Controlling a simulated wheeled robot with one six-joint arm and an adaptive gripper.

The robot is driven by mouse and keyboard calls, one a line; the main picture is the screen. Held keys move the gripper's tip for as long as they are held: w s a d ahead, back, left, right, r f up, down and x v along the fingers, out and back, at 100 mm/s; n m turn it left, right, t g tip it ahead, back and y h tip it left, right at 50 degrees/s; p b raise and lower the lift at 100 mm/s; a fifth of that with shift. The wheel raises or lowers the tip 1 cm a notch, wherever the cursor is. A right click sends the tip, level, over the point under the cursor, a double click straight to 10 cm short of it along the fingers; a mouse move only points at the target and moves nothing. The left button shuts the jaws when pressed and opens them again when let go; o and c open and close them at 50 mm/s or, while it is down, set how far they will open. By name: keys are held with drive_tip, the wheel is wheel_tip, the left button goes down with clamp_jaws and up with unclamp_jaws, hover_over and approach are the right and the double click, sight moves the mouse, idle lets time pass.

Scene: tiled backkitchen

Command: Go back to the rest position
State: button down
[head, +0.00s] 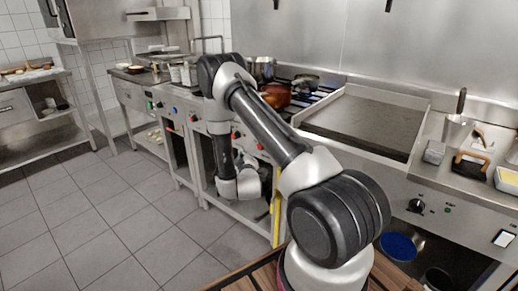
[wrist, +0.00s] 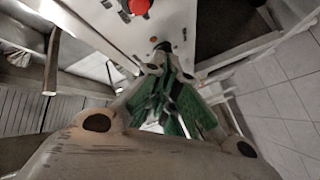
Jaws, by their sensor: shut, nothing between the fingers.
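My arm reaches out over the floor in the head view, bends at the elbow and hangs down in front of the stove fronts. My gripper (wrist: 163,50) shows in the wrist view, with its fingers drawn together and nothing held between them. In the head view the arm's end hangs low beside the open lower shelf of the counter, and the fingers are too small and dark there to make out. The wrist view faces a pale appliance front with a red knob (wrist: 139,6).
A flat griddle (head: 365,122) and a burner stove with a copper-coloured pot (head: 276,95) stand along the wall. A yellow strip (head: 276,222) hangs upright near the arm's end. A blue bowl (head: 398,247) sits on the lower right shelf. Tiled floor (head: 95,235) is clear at left.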

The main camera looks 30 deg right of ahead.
idle(0.4)
drive_tip(key=s+a+f+m+g+y, duration=0.1)
drive_tip(key=s+a+f+g+y, duration=0.1)
drive_tip(key=s+f+g, duration=0.35)
drive_tip(key=s+a+f+m+g+y, duration=0.2)
drive_tip(key=f, duration=0.6)
drive_tip(key=s+a+r+m+g+y, duration=0.1)
drive_tip(key=s+a+r+g+y, duration=0.15)
drive_tip(key=s+g, duration=0.2)
drive_tip(key=s+r, duration=0.9)
drive_tip(key=r, duration=0.5)
drive_tip(key=s+a+r, duration=0.1)
drive_tip(key=s+r, duration=0.8)
drive_tip(key=r, duration=0.5)
drive_tip(key=s+r+m, duration=0.1)
drive_tip(key=s+r, duration=0.8)
drive_tip(key=r, duration=0.6)
drive_tip(key=shift+s+a+t, duration=0.2)
drive_tip(key=shift+s+t, duration=0.1)
drive_tip(key=shift+s, duration=0.1)
